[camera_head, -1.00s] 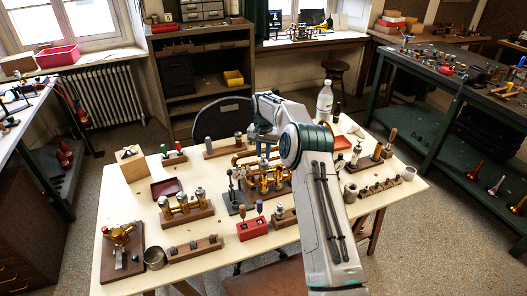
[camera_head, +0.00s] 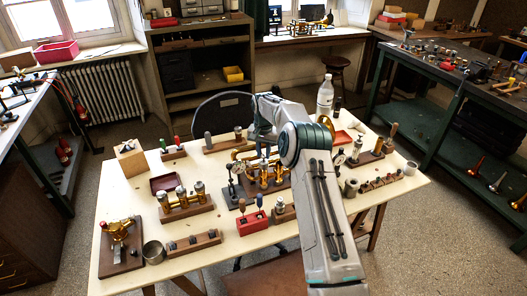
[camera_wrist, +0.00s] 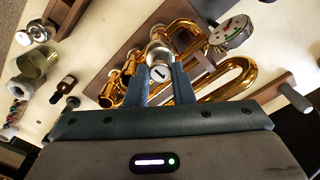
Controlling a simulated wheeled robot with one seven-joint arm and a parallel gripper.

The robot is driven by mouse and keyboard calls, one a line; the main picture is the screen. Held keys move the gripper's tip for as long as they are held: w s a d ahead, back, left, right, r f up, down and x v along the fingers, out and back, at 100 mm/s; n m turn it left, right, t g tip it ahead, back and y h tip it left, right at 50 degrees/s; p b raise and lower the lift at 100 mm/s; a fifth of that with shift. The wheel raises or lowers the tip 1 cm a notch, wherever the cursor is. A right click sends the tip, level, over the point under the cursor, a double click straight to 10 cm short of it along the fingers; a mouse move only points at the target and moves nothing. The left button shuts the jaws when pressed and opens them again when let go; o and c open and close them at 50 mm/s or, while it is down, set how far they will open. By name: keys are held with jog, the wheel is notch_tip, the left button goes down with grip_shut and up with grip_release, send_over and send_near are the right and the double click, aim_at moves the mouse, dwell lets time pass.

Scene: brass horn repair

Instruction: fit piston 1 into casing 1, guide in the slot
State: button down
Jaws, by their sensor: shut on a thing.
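The brass horn (camera_wrist: 215,85) lies on a wooden board in the wrist view, with its valve casings close to my fingers. Piston 1 (camera_wrist: 160,73) shows as a pale round cap marked "1" between my blue fingertips. My gripper (camera_wrist: 160,78) is shut on it. A silver-topped valve part (camera_wrist: 158,48) shows just beyond the cap, and other brass valve parts (camera_wrist: 112,88) sit to its left. The piston's body, its guide and the slot are hidden, so I cannot tell how deep it sits. In the head view the horn (camera_head: 268,175) stands mid-table, partly behind my arm.
A dial gauge (camera_wrist: 232,32) stands right of the horn. In the head view, a red block (camera_head: 252,224), a wooden valve rack (camera_head: 187,212) and a metal cup (camera_head: 153,252) stand left of my arm. A white bottle (camera_head: 325,95) stands at the back.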

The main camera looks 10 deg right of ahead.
jog(key=shift+f, duration=0.2)
jog(key=c, duration=1.2)
grip_release()
jog(key=shift+o, duration=0.2)
notch_tip(320, 180, up, 14)
jog(key=b, duration=0.1)
